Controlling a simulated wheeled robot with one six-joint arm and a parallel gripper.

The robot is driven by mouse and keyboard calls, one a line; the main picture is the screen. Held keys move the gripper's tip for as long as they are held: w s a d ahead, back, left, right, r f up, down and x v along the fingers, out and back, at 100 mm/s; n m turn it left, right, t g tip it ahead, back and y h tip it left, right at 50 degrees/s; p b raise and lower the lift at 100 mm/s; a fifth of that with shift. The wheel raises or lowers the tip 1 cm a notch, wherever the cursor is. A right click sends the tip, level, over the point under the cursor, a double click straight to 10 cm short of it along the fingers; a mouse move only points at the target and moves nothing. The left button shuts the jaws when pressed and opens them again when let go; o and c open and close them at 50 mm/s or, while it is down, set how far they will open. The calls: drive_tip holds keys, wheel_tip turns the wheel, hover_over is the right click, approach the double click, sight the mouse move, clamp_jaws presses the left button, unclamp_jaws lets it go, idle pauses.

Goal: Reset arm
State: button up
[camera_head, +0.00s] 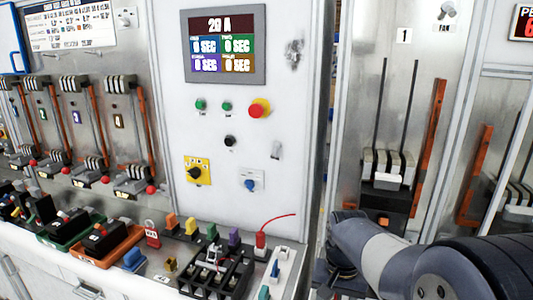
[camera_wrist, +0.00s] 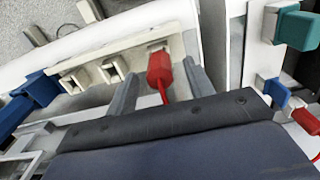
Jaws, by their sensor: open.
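My gripper (camera_wrist: 162,85) is open in the wrist view, with one grey finger on each side of a red plug (camera_wrist: 160,68). The jaws are apart and not closed on the plug. The plug is at a cream socket strip (camera_wrist: 110,72) and a red lead runs from it toward me. In the head view my arm comes in from the lower right, bent in front of the right cabinet, and its fingertips cannot be made out. A red plug with a curved red lead (camera_head: 261,240) stands upright on the bench in that view.
Coloured connectors, an orange tray (camera_head: 100,255) and a red padlock (camera_head: 152,234) crowd the bench. Breakers (camera_head: 388,175) stand close behind my arm.

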drive_tip(key=shift+f, duration=0.1)
drive_tip(key=shift+f+b, duration=0.4)
drive_tip(key=shift+b, duration=0.1)
wheel_tip(320, 180, up, 10)
drive_tip(key=shift+r, duration=0.1)
wheel_tip(320, 180, down, 10)
drive_tip(key=shift+f+p, duration=0.15)
drive_tip(key=shift+p, duration=0.15)
wheel_tip(320, 180, up, 10)
drive_tip(key=p, duration=0.5)
drive_tip(key=shift+f, duration=0.2)
drive_tip(key=shift+a, duration=0.1)
